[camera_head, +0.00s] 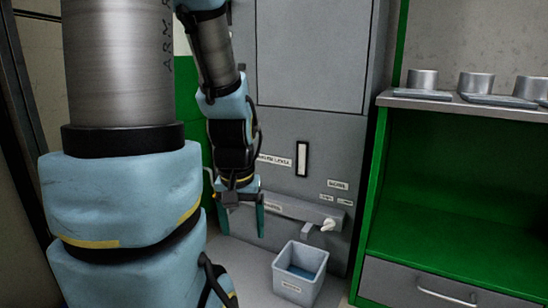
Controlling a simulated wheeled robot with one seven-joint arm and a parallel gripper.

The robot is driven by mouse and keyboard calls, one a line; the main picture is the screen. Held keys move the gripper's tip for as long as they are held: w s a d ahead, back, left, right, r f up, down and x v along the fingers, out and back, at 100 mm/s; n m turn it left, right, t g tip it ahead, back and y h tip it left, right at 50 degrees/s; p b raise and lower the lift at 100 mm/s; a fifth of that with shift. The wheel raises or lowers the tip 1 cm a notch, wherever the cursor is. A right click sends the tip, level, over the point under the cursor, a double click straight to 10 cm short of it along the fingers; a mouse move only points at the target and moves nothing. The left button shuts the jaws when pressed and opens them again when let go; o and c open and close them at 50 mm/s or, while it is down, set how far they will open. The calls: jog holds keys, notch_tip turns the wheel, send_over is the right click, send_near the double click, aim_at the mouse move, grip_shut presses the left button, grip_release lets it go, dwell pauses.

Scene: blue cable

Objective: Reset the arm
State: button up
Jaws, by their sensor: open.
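My arm, grey and light blue, fills the left side of the head view, and its far part hangs down toward the grey machine (310,60). My gripper (241,218) points downward in front of the machine's lower part. Its two dark green fingers are apart, with nothing visible between them. No blue cable is clearly in view.
A grey labelled bin (312,262) stands right of my gripper, below a small spout and white tap (328,225). On the right is a green cabinet (470,190) with several metal cups (476,83) on its top shelf and a drawer (440,285) below.

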notch_tip(320, 180, up, 38)
jog(key=p, duration=3.8)
